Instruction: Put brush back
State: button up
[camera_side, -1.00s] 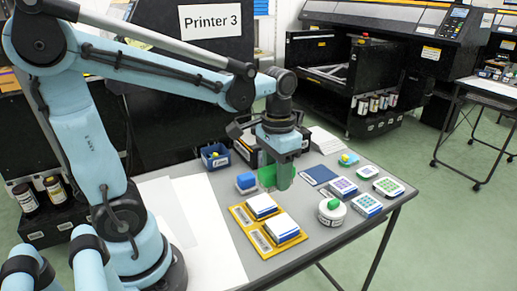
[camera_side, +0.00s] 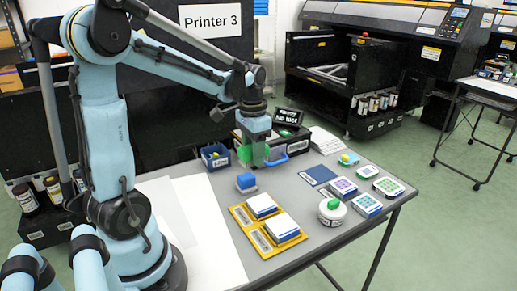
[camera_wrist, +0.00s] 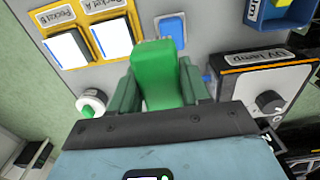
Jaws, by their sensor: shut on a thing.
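My gripper (camera_side: 254,153) is shut on a green brush (camera_wrist: 162,78), whose wide green body fills the space between the two dark green fingers in the wrist view. A pale, rough edge shows at the brush's far end. In the side view the gripper hangs over the back part of the grey table, between a small blue bin (camera_side: 215,157) and a black box (camera_side: 298,145) with a handle. A blue block (camera_side: 246,182) stands on the table just in front of the gripper. The brush's lower end is hard to make out in the side view.
A yellow tray (camera_side: 269,243) with two white-topped pads lies in front. A round white pot (camera_side: 331,212) with a green knob, a dark blue sheet (camera_side: 318,175) and several patterned pads are at the right. White paper (camera_side: 195,230) covers the left side.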

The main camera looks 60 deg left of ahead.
send_over(235, 175)
notch_tip(235, 175, down, 6)
jog(key=shift+r, duration=0.1)
jog(key=shift+f, duration=2)
jog(key=shift+f, duration=0.1)
jog(key=o, duration=0.8)
jog(key=shift+o, duration=0.2)
